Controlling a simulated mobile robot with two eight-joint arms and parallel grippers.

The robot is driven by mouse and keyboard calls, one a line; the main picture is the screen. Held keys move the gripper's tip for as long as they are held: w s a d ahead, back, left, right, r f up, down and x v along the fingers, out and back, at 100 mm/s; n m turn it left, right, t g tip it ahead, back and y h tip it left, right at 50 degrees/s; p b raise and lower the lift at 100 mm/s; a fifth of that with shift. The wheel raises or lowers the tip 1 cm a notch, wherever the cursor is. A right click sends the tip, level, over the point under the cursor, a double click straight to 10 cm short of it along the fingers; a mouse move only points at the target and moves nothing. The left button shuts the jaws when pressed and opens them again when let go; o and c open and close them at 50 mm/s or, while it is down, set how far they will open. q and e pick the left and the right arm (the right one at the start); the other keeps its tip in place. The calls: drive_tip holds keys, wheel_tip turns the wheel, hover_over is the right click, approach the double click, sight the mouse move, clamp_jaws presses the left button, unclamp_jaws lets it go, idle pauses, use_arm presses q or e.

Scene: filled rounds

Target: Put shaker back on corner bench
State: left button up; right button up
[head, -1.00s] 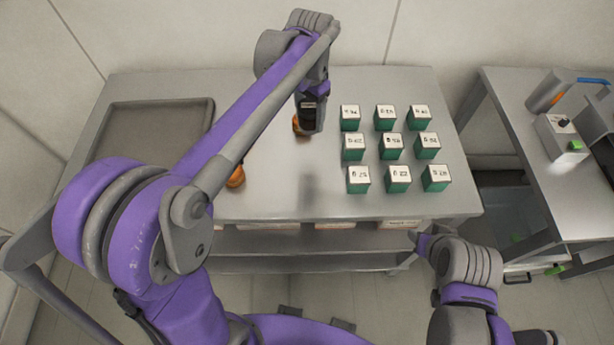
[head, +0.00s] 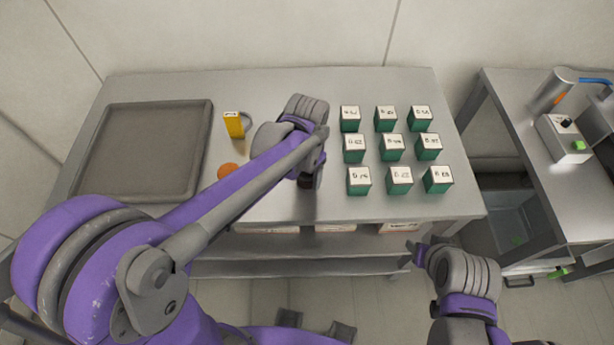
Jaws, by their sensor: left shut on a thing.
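My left gripper (head: 307,182) is over the front middle of the bench (head: 262,205), just left of the green boxes. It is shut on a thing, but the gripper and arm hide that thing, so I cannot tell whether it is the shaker. No shaker can be made out for certain elsewhere in the head view. My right gripper (head: 416,256) is low in front of the bench's right front edge, away from the bench top. Its fingers are too small to tell open from shut. Which bench is the corner bench is not clear.
Several green boxes with white tops (head: 392,147) stand in rows. A grey tray (head: 207,130) is at left, with a yellow item (head: 234,124) and an orange round thing (head: 228,171) beside it. A second bench (head: 545,180) at right holds a device (head: 565,138).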

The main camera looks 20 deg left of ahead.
use_arm(q)
drive_tip(key=shift+f, duration=0.45)
drive_tip(key=shift+f, duration=0.1)
drive_tip(key=o, duration=1)
drive_tip(key=shift+f, duration=0.15)
drive_tip(key=o, duration=0.5)
drive_tip(key=shift+c, duration=0.2)
